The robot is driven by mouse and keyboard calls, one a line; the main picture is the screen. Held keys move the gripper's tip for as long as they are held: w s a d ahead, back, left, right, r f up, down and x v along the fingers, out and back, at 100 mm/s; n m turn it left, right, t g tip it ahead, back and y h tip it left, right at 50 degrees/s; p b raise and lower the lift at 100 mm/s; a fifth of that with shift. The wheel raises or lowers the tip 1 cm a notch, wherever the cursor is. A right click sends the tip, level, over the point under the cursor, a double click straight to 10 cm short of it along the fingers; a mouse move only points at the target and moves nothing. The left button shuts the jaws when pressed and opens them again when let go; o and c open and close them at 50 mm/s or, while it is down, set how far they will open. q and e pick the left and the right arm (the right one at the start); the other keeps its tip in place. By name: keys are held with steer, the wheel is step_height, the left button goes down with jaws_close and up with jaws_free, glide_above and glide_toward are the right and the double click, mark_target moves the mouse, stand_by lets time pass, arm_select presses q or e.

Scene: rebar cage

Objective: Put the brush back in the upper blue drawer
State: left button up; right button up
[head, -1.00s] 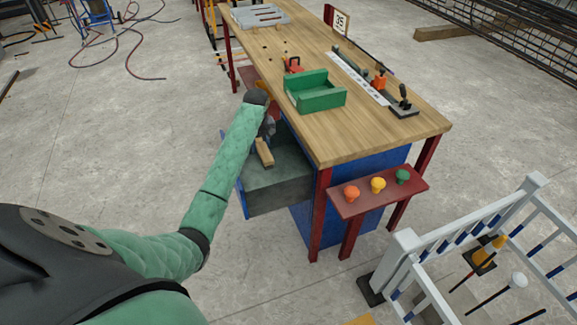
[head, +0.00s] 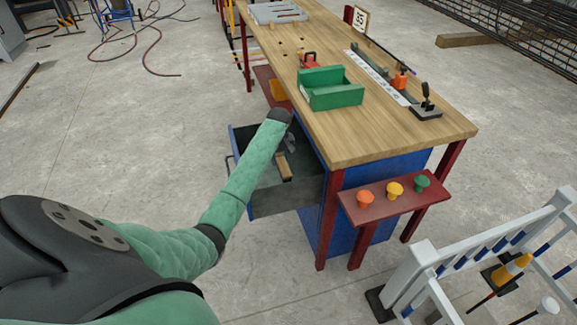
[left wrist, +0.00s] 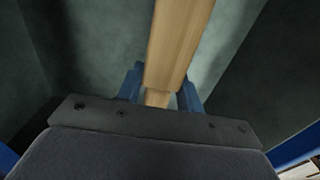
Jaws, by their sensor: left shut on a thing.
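The upper blue drawer (head: 284,203) is pulled out from the bench's blue cabinet, with a dark grey inside. The brush's wooden part (head: 284,167) shows over the drawer's inside in the head view. My left gripper (head: 289,146) is over the open drawer, partly hidden behind my own forearm. In the left wrist view its blue fingers (left wrist: 161,94) are shut on the narrow part of the brush (left wrist: 179,45), with grey drawer walls around it. Whether the brush touches the drawer floor I cannot tell. My right gripper is not in view.
The wooden workbench (head: 380,140) stands above the drawer, with a green open box (head: 335,97) on top. A red shelf with coloured knobs (head: 395,192) juts from its near end. A white barrier (head: 480,240) stands at the lower right. Floor left of the drawer is clear.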

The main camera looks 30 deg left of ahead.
arm_select(q)
steer(key=w+f, duration=0.1)
steer(key=w, duration=0.1)
steer(key=w+a+f, duration=0.1)
steer(key=w+f, duration=0.1)
steer(key=w, duration=0.1)
steer(key=w+a+f, duration=0.1)
steer(key=w+f, duration=0.1)
steer(key=w, duration=0.1)
steer(key=shift+w, duration=0.1)
steer(key=shift+w+f, duration=0.1)
steer(key=shift+f, duration=2)
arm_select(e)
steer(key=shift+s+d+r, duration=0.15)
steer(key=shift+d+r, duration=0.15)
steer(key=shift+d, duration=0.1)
arm_select(q)
steer(key=shift+f, duration=0.15)
steer(key=o, duration=1)
steer(key=shift+c, duration=0.2)
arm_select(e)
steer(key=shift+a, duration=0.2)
